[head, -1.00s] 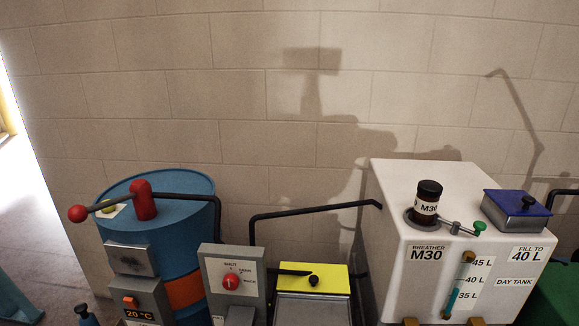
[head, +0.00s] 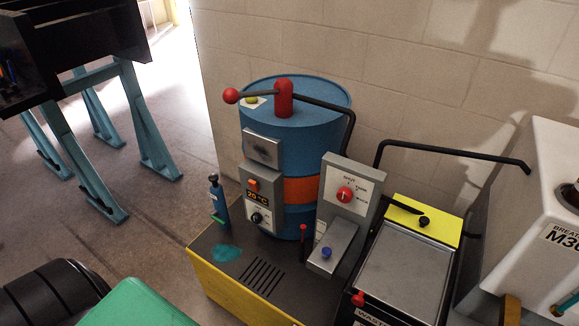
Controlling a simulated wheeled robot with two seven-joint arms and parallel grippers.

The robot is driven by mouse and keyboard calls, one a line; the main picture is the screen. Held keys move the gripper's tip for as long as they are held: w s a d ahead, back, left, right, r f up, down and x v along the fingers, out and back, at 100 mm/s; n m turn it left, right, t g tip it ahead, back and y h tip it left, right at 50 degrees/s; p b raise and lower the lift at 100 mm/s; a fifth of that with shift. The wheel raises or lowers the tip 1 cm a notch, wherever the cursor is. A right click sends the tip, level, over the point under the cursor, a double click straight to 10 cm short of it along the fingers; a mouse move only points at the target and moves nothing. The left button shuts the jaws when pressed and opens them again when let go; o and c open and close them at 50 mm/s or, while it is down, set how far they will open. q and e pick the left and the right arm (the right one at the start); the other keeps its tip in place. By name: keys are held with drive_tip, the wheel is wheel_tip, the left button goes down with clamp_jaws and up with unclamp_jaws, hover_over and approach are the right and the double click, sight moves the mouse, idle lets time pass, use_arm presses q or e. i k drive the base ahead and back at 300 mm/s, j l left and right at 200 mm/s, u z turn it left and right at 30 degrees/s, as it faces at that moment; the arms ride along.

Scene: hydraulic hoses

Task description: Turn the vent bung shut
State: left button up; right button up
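A blue drum (head: 262,150) with an orange band stands on a dark-topped, yellow-sided platform (head: 215,280). On its lid is a small yellow cap (head: 252,99) on a white label, which looks like the vent bung. The cap is small, and I cannot tell how far it is turned. Neither of my grippers is in view.
A grey panel with a red knob (head: 344,195) stands right of the drum, then a yellow-backed waste box (head: 408,270) and a white tank (head: 545,200). A small blue bottle (head: 217,200) stands left of the drum. Open floor (head: 170,100) lies at the left, past a blue-legged stand (head: 85,160).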

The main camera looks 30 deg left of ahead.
sight(251, 100)
drive_tip(key=u, duration=1.2)
